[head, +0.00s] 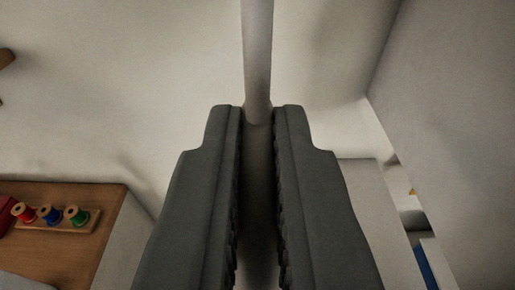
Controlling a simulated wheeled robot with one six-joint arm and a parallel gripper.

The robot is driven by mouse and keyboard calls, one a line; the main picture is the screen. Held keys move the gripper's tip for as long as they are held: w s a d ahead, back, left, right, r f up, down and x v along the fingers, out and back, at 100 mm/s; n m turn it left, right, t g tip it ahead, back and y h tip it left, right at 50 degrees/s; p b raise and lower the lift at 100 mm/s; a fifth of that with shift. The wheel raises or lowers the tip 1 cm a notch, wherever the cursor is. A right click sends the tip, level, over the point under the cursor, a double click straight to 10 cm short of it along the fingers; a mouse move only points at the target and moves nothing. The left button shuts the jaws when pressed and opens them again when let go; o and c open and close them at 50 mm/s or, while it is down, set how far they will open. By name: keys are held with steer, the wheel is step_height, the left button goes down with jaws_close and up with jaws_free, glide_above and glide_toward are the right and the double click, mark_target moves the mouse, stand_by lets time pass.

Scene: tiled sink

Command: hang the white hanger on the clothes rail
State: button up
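My gripper (258,112) is in the middle of the head view, its two dark grey fingers pointing up the picture. A smooth pale bar (257,55), which looks like part of the white hanger, runs from the top edge down between the fingers. The fingers close on it from both sides, and it continues in shadow between the ridged pads. The hanger's hook and the rest of its shape are out of view. I cannot make out the clothes rail.
A wooden-topped unit (60,250) stands at the lower left, with a small rack of red, blue and green spools (55,217) on it. A pale panel (460,130) rises on the right. A blue item (436,265) shows at the lower right.

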steer(key=o, duration=0.5)
steer(key=s+f, duration=0.2)
steer(key=s, duration=2.5)
steer(key=shift+t, duration=0.6)
steer(key=s+f, duration=0.7)
steer(key=f, duration=0.1)
steer(key=s+f, duration=1.6)
steer(key=shift+s+f, duration=0.25)
steer(key=shift+f, duration=0.1)
